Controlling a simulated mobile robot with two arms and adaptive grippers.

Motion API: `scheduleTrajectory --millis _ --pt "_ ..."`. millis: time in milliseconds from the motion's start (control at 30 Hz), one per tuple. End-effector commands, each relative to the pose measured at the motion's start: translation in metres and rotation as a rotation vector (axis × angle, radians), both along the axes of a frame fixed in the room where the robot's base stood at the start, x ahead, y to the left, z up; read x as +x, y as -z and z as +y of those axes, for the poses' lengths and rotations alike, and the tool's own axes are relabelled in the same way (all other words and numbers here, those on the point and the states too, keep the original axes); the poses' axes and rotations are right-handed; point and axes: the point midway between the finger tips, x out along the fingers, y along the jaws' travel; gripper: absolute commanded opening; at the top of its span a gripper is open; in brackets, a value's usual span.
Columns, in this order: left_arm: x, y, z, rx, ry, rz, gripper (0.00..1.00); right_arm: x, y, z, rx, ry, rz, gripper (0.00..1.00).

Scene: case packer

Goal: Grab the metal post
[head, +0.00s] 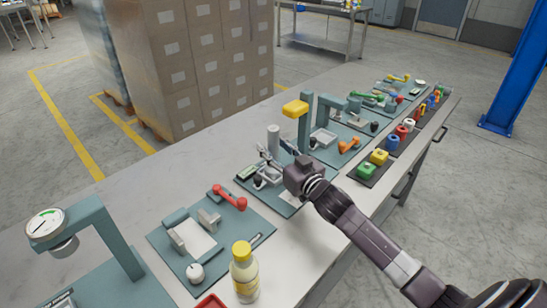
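The metal post (273,139) looks like a short grey cylinder, standing upright on a teal fixture board near the middle of the bench. My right arm comes in from the lower right, and its dark wrist is just right of and nearer than the post. My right gripper (265,160) is low beside the post's lower part, its thin fingers pointing left. The fingers are small and overlap fixture parts, so I cannot tell whether they are open or touch the post. My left gripper is not in view.
The workbench (125,180) holds several teal fixture boards. A yellow-topped press (296,108) stands just right of the post. A red-handled clamp (229,198), a dial gauge stand (46,224) and a yellow-capped bottle (244,272) are nearer. Stacked cartons (195,70) stand behind.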

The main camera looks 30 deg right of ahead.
Motion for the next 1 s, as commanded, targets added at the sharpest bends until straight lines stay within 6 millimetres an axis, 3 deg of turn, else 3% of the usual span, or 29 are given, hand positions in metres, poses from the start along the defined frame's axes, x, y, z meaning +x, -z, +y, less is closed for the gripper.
scheduleTrajectory --millis 33,333,767,1000 --pt "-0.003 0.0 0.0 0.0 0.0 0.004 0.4 0.0 0.0 0.0 0.0 0.0 0.0 0.31" --pt "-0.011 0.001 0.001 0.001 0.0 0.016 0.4 0.0 0.0 0.0 0.0 0.0 0.0 0.0" --pt "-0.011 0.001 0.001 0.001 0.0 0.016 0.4 0.0 -0.004 0.0 -0.001 -0.001 -0.005 0.0" --pt "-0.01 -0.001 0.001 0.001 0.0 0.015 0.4 0.0 -0.028 0.0 -0.003 -0.001 -0.008 0.0"
